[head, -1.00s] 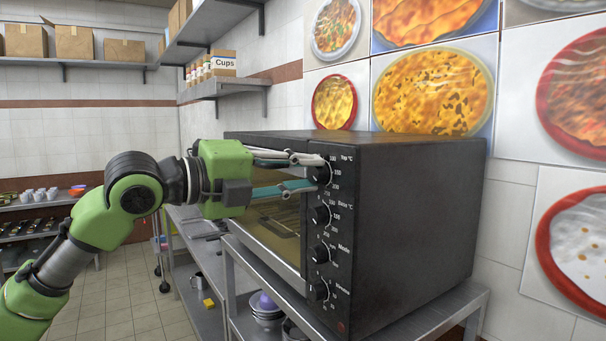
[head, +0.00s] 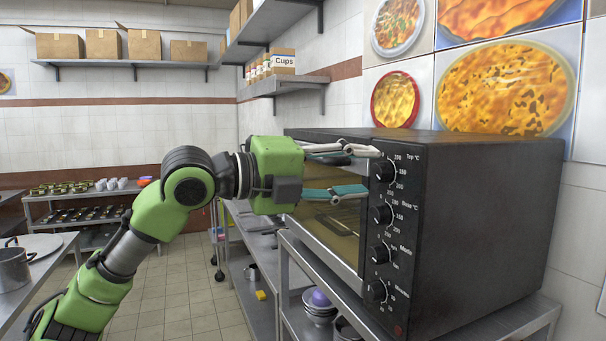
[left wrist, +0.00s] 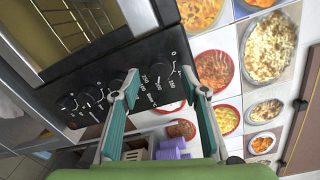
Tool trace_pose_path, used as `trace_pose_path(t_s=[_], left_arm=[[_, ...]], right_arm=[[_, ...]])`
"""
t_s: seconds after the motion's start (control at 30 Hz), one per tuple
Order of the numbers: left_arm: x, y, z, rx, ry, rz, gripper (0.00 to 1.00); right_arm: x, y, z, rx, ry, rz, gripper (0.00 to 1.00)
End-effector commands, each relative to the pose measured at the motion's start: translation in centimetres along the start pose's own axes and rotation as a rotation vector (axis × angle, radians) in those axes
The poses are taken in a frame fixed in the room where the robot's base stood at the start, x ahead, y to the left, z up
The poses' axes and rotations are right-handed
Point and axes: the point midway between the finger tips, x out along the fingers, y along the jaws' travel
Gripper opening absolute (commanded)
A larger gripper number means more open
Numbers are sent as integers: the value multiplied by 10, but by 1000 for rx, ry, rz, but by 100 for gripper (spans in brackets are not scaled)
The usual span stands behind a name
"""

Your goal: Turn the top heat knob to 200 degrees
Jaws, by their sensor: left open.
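The black oven (head: 470,215) has a column of black knobs on its front panel. The top heat knob (head: 384,171), labelled "Top °C", is the highest; its pointer is too small to read. My left gripper (head: 374,170) is open, one finger above and one below the front of this knob, with nothing held. In the left wrist view the open fingers (left wrist: 160,80) spread over the top end of the dark panel (left wrist: 105,75), with printed numbers between them. My right gripper is not in view.
The base knob (head: 381,214), mode knob (head: 380,252) and minute knob (head: 376,291) sit below. The oven stands on a metal table (head: 515,325). A wall shelf (head: 280,86) with cups boxes hangs behind. Bowls (head: 320,308) stand under the oven.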

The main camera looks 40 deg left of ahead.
Motion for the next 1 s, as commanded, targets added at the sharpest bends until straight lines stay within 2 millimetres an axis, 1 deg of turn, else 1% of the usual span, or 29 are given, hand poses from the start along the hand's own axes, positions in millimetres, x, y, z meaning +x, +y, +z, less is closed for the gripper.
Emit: trace_pose_path(t_s=[0.13, 0.2, 0.4, 0.5, 0.6, 0.77, 1.0], left_arm=[[-10, 2, 0, -1, -2, 3, 40], [-25, -2, 0, -3, 0, -7, 40], [-62, -1, 0, -1, -2, -4, 40], [-77, -1, 0, 0, -2, -3, 40], [-89, -1, 0, 1, -3, -2, 40], [-97, 0, 0, 2, -1, 0, 40], [-98, 0, 0, 2, -1, 1, 40]], right_arm=[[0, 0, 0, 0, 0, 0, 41], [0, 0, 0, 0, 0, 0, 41], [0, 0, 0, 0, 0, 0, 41], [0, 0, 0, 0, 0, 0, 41], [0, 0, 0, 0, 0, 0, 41], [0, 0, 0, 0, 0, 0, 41], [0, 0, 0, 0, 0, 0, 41]])
